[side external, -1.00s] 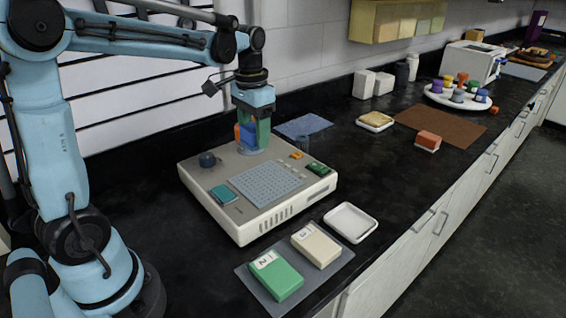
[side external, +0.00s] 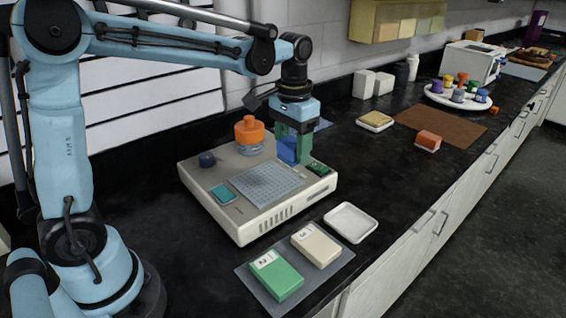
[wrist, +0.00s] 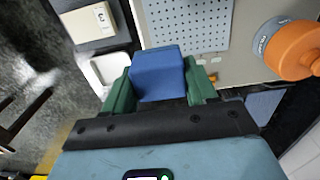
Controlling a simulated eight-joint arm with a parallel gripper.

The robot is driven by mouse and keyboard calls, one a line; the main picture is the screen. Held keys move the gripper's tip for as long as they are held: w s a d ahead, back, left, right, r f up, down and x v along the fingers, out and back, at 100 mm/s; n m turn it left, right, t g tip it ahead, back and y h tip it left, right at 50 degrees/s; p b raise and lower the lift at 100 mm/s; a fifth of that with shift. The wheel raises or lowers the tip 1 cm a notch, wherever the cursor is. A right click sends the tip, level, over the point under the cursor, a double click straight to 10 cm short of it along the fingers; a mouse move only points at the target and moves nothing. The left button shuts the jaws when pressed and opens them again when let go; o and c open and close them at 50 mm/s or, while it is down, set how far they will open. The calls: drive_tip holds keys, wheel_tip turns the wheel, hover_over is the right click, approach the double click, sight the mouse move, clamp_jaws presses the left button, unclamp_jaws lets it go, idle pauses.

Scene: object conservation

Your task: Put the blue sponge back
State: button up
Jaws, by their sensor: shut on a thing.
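The blue sponge (side external: 289,148) is a small blue block held between the green fingers of my gripper (side external: 293,145). In the wrist view the sponge (wrist: 157,74) sits between both fingertips (wrist: 157,85), so my gripper is shut on it. In the side view my gripper is over the back right part of the beige device. I cannot tell whether the sponge touches the device top. An empty white dish (side external: 351,222) lies on the counter in front of the device; it also shows in the wrist view (wrist: 108,71), left of the sponge.
A yellow sponge on a dish (side external: 375,120) and an orange sponge on a dish (side external: 428,140) stand farther back. Green and cream boxes (side external: 276,277) (side external: 316,243) lie in front.

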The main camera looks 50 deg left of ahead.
drive_tip(key=s+d+f, duration=0.1)
drive_tip(key=d+f, duration=0.2)
drive_tip(key=d, duration=1.8)
hover_over(351, 222)
wheel_tip(351, 222, down, 7)
drive_tip(key=shift+r, duration=0.2)
drive_tip(key=shift+f, duration=1.95)
drive_tip(key=shift+f, duration=0.15)
drive_tip(key=o, duration=0.8)
